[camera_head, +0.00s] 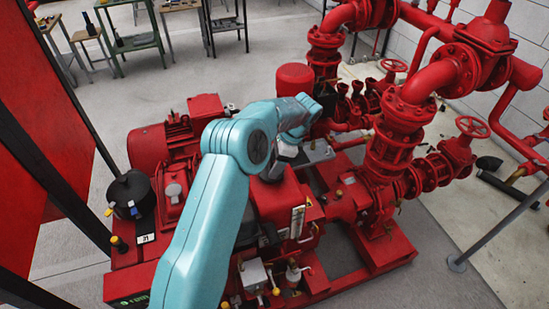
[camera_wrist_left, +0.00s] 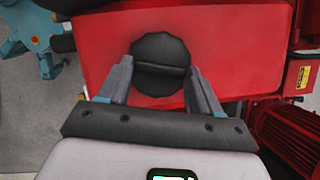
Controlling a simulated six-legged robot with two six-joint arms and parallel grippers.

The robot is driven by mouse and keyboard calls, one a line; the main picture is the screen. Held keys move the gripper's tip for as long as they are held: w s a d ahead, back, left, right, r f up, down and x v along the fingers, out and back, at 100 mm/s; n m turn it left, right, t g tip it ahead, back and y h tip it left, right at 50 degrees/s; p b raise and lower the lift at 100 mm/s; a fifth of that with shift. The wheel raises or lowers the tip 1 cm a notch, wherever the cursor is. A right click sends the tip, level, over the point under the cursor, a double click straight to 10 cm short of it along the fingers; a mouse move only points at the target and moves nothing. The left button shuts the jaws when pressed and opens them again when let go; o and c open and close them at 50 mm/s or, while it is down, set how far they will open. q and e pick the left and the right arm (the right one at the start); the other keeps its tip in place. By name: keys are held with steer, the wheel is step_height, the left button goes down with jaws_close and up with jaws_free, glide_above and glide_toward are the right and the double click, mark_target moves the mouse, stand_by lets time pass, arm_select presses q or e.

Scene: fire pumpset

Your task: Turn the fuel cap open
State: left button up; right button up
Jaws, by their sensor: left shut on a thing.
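The fuel cap (camera_wrist_left: 160,50) is a round black cap with a raised bar across it, on top of the red tank (camera_wrist_left: 105,45) in the left wrist view. My left gripper (camera_wrist_left: 161,70) has one finger on each side of the cap and is shut on it. In the head view my teal left arm reaches over the red pumpset, and its wrist end is over the middle of the machine. The arm hides most of the gripper there, and I cannot make out the cap clearly. My right gripper is in neither view.
Red pipes and valves with handwheels (camera_head: 473,127) stand on the right. A red motor (camera_head: 148,148) and a black canister (camera_head: 131,196) are on the left. Open grey floor (camera_head: 225,75) lies between the tables and the pumpset.

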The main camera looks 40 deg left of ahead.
arm_select(q)
steer(key=shift+w+a+r+n+h+p, duration=0.1)
steer(key=shift+n+h+p, duration=0.4)
steer(key=shift+n, duration=0.8)
steer(key=shift+n+g, duration=0.3)
steer(key=o, duration=1.1)
steer(key=shift+c, duration=0.2)
steer(key=p+v, duration=1.1)
steer(key=v, duration=0.1)
